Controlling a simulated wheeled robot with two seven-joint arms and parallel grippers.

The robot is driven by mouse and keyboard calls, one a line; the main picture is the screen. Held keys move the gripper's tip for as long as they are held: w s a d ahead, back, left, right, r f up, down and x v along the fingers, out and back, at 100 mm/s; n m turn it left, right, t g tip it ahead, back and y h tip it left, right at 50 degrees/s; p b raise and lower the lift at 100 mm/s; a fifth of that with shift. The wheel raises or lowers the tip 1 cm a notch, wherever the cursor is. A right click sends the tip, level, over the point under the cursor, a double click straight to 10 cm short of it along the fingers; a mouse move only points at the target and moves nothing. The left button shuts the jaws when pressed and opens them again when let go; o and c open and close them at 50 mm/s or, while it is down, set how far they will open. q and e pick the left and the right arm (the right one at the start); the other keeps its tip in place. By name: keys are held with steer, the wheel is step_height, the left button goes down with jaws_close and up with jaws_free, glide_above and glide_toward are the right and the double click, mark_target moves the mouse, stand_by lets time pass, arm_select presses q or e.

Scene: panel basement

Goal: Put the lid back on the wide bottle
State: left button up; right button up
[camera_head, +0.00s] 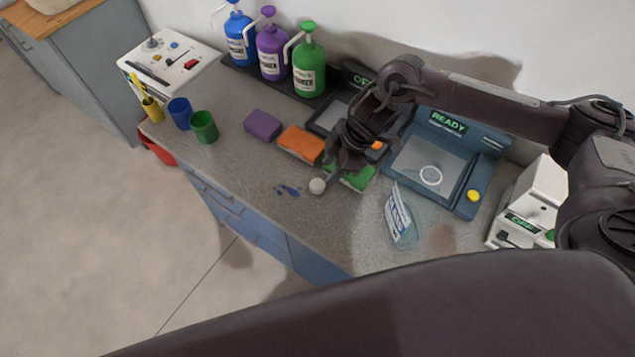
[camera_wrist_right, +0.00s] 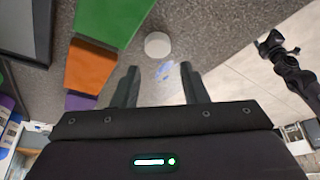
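A small white round lid (camera_head: 317,185) lies on the grey counter near its front edge. In the right wrist view the lid (camera_wrist_right: 157,45) is just beyond my fingertips, apart from them. My right gripper (camera_head: 340,174) is low over the counter beside the lid; in its wrist view it (camera_wrist_right: 162,79) is open and empty. The wide bottle (camera_head: 402,218), clear with a blue and white label, is to the right of the lid; I cannot tell whether it has tipped. A dark gripper (camera_wrist_right: 280,52), apparently my left one, shows in the wrist view, its fingers unclear.
Green (camera_head: 352,177), orange (camera_head: 301,144) and purple (camera_head: 263,125) blocks lie behind the lid. Small blue bits (camera_head: 288,190) lie to its left. A device marked READY (camera_head: 440,165) stands behind the bottle. Pump bottles (camera_head: 272,50) and cups (camera_head: 204,127) are farther left.

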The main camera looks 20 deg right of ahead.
mark_target(318, 184)
steer(key=shift+w+a+f, duration=0.1)
steer(key=shift+f, duration=0.45)
steer(key=shift+w+a+f, duration=0.1)
steer(key=shift+f, duration=0.2)
steer(key=shift+a, duration=0.1)
steer(key=shift+a+f+p, duration=0.1)
steer(key=shift+f+p, duration=0.1)
steer(key=shift+p, duration=0.2)
steer(key=p+x, duration=0.1)
steer(key=x, duration=0.2)
steer(key=shift+w+a+f, duration=0.1)
steer(key=shift+f, duration=0.25)
steer(key=shift+a+f+p, duration=0.15)
steer(key=shift+f+p, duration=0.15)
steer(key=shift+f, duration=0.15)
arm_select(q)
steer(key=r, duration=0.1)
steer(key=w+d+r, duration=0.1)
steer(key=shift+w+r, duration=0.15)
steer(key=shift+r, duration=0.15)
